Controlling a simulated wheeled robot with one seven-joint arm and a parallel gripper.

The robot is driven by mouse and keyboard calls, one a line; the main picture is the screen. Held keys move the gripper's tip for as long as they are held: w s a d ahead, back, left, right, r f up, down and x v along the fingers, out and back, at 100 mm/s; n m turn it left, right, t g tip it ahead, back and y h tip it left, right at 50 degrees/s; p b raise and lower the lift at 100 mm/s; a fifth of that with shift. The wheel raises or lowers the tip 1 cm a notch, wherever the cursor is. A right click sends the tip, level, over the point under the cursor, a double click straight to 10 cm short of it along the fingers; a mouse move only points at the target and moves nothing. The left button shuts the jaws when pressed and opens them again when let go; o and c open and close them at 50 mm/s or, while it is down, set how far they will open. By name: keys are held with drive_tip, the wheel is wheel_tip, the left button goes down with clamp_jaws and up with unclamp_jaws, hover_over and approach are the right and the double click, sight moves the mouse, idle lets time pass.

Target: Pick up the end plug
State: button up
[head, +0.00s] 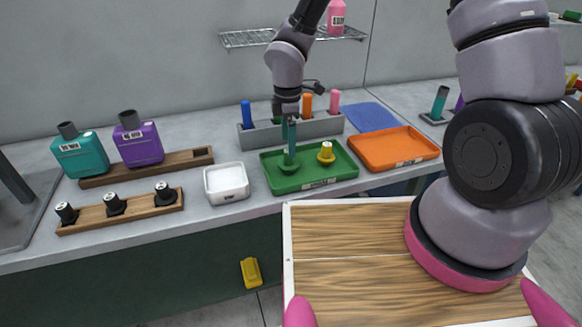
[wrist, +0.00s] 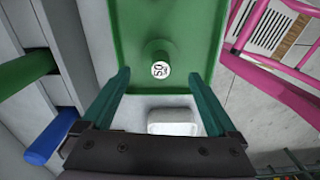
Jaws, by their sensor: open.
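A green end plug (wrist: 160,69) with a round white labelled top stands on the green tray (wrist: 127,30). In the wrist view it lies between my two teal fingers, near their tips, with a gap on each side. My gripper is open and holds nothing. A yellow plug (head: 326,153) with a pale top stands on the same tray to the right.
A white bin (head: 226,183) stands left of the tray, an orange tray (head: 395,149) right. Behind is a grey rack (head: 262,135) with coloured upright tubes. A wooden rack (head: 92,218) holds black plugs; teal (head: 80,157) and purple (head: 142,145) bodies stand behind it.

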sight(289, 160)
drive_tip(key=shift+f, duration=3.6)
drive_tip(key=c, duration=1)
